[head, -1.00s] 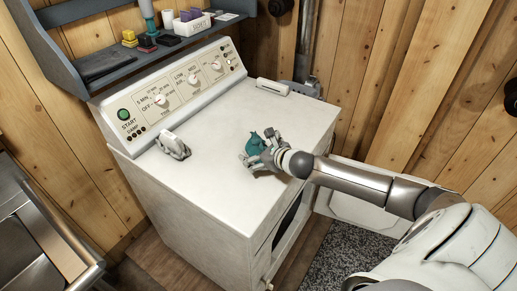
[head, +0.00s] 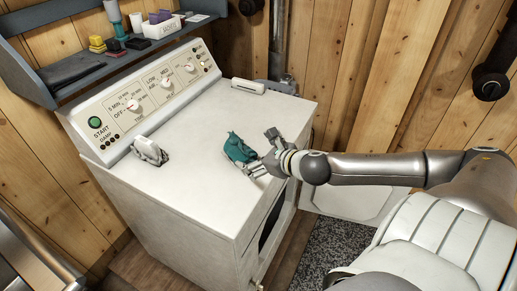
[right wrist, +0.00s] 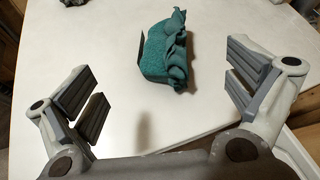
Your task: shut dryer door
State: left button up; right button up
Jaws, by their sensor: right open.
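The white dryer (head: 195,160) stands in the middle of the head view, with its control panel along the back. Its door (head: 352,203) is swung open to the right, partly hidden behind my right arm. A teal cloth-like item (head: 238,149) lies on the dryer top; it also shows in the right wrist view (right wrist: 165,52). My right gripper (head: 262,152) is over the right part of the dryer top beside the teal item. In the right wrist view its fingers (right wrist: 165,85) are spread wide with nothing between the tips. My left gripper is not in view.
A grey shelf (head: 140,55) with small items and a labelled box (head: 163,26) hangs above the panel. A grey-white object (head: 150,152) and a white object (head: 248,86) sit on the dryer top. A speckled rug (head: 325,250) lies before the dryer. Plank walls stand behind.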

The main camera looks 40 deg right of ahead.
aim_at(367, 205)
jog(key=z, duration=0.85)
